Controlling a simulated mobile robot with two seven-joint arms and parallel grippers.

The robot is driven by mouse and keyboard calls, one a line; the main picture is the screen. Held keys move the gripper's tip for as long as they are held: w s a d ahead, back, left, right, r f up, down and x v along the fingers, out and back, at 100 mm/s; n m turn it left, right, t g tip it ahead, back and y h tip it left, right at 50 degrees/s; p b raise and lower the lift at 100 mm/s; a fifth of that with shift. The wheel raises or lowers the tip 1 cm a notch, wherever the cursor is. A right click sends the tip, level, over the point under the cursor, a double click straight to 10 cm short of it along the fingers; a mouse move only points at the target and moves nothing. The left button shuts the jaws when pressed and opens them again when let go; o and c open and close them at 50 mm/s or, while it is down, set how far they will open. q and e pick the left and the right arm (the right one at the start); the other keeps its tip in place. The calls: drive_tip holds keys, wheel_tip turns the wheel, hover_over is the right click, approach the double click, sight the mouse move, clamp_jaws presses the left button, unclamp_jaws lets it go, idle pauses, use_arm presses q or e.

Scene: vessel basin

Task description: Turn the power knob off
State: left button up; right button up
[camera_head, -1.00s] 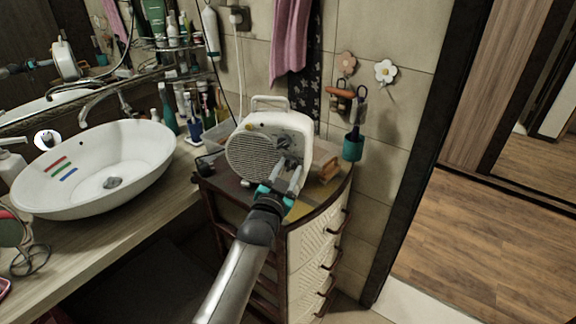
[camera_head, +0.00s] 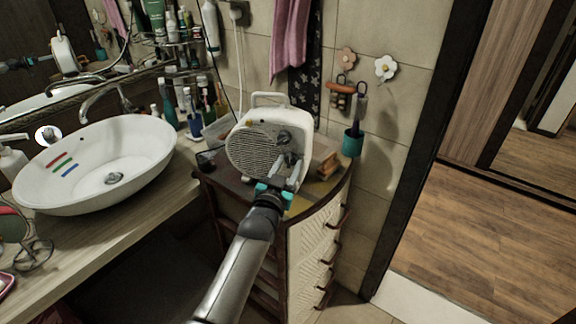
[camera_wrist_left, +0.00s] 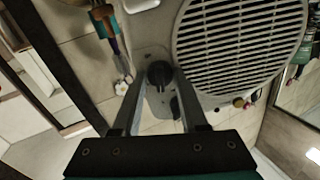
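A white fan heater (camera_head: 298,118) with a round grille stands on the small cabinet. Its grille also shows in the left wrist view (camera_wrist_left: 240,40). My left gripper (camera_head: 287,160) is in front of the heater's panel, right of the grille. In the left wrist view a dark round knob (camera_wrist_left: 160,74) lies between the fingertips of the left gripper (camera_wrist_left: 160,82). The fingers are apart, and I cannot tell whether they touch the knob. Another dark control is partly hidden by a finger. A knob (camera_head: 284,137) shows just above the fingers in the head view. My right gripper is out of view.
The cabinet (camera_head: 320,225) has several drawers with dark handles. A wooden block (camera_head: 327,165) lies right of the heater. A white basin (camera_head: 95,165) and bottles are to the left. A teal cup (camera_head: 352,143) hangs on the wall. Open floor (camera_head: 480,230) lies to the right.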

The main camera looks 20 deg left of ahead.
use_arm(q)
drive_tip(key=o, duration=0.4)
drive_tip(key=s+p, duration=0.1)
drive_tip(key=s, duration=1.4)
drive_tip(key=shift+s, duration=0.15)
